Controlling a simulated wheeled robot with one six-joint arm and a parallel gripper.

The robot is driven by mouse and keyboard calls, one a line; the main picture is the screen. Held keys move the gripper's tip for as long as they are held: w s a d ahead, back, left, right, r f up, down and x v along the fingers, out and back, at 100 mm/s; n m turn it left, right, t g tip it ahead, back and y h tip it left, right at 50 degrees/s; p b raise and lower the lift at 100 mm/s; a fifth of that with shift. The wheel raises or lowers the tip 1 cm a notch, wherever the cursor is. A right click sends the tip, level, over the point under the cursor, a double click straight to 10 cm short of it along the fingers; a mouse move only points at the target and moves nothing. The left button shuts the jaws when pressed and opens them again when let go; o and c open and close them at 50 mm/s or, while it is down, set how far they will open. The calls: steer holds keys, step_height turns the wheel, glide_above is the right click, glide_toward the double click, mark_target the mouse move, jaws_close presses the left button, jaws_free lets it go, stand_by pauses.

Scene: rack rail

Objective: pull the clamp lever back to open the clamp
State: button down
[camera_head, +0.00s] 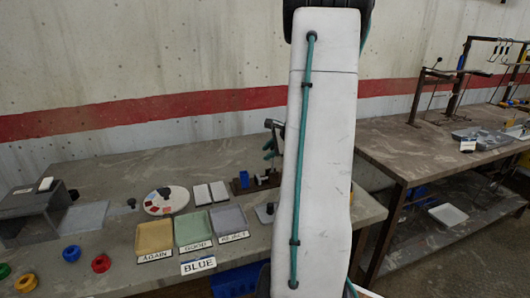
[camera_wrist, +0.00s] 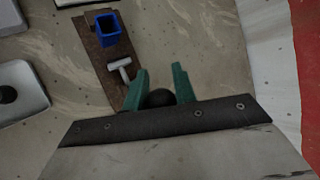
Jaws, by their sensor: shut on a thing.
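The clamp's brown base (camera_wrist: 97,62) lies on the bench in the wrist view. It carries a blue open-topped block (camera_wrist: 108,29) and a pale T-shaped piece (camera_wrist: 121,68). My gripper (camera_wrist: 160,72) has its teal fingers shut on a dark round knob (camera_wrist: 158,98), which looks like the lever's end. The rest of the lever is hidden. In the head view the base (camera_head: 262,184) and blue block (camera_head: 244,179) stand at the bench's back, partly behind my arm. My gripper (camera_head: 270,147) shows there above the base.
A grey housing (camera_head: 35,208) stands far left. The wall rises close behind.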

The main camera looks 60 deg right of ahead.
steer(key=shift+s+a+f, duration=0.1)
steer(key=shift+f, duration=0.2)
steer(key=c, duration=1.1)
jaws_free()
steer(key=shift+c, duration=0.2)
steer(key=shift+r, duration=0.1)
steer(key=shift+s+r, duration=0.1)
steer(key=shift+r, duration=0.15)
steer(key=v, duration=0.7)
steer(key=shift+s, duration=0.1)
